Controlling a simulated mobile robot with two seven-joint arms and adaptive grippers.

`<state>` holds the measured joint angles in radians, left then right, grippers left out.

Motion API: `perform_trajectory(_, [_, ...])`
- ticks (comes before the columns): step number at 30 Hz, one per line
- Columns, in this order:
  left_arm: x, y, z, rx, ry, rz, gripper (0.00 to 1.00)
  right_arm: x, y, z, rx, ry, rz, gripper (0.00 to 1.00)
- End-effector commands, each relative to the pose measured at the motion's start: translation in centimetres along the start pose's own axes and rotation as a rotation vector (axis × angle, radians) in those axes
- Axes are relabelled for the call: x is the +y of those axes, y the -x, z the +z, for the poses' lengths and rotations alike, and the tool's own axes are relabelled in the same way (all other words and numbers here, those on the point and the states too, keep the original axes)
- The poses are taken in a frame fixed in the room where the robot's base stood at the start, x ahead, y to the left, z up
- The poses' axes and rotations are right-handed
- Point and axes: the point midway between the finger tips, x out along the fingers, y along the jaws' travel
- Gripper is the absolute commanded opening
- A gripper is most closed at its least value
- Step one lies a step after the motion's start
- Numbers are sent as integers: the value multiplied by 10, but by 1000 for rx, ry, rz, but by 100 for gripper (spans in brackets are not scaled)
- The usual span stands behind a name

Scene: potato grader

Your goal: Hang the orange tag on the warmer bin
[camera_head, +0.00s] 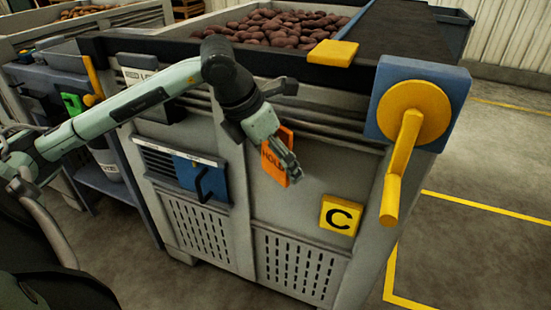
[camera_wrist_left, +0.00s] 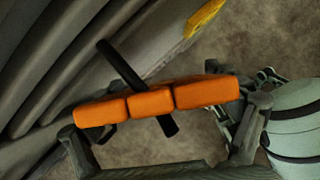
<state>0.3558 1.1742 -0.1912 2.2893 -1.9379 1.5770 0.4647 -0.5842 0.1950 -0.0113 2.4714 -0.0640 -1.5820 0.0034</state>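The orange tag (camera_head: 272,160), its lettering partly covered, is upright at the front of the grey bin marked C (camera_head: 285,220). My left gripper (camera_head: 291,168) overlaps the tag's right part. In the left wrist view I see the tag edge-on (camera_wrist_left: 150,103), with a dark peg (camera_wrist_left: 122,63) running from the bin side behind the tag's edge and showing again below it. The left gripper's fingers (camera_wrist_left: 165,135) stand wide apart, one by each end of the tag. The tag hides their contact, so I cannot tell whether they grip it. My right gripper is not in view.
The bin holds potatoes (camera_head: 275,28). A yellow crank (camera_head: 405,150) on a blue plate stands at its right corner, and a blue panel with a dark handle (camera_head: 200,178) is left of the tag. Another bin (camera_head: 75,25) is at the back left. Floor at right is clear.

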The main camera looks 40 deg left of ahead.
Motion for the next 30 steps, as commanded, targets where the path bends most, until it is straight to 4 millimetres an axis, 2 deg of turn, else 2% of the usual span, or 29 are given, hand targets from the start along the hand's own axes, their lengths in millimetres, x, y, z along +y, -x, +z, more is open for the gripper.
perform_trajectory(9, [0, 2, 1, -2, 0, 2, 92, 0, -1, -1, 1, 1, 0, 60])
perform_trajectory(13, [1, 13, 1, -3, 0, 4, 92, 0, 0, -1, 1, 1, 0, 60])
perform_trajectory(24, [1, 88, 1, -5, -1, 5, 92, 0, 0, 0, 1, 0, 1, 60])
perform_trajectory(30, [1, 114, 1, -3, -1, 3, 92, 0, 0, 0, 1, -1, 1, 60])
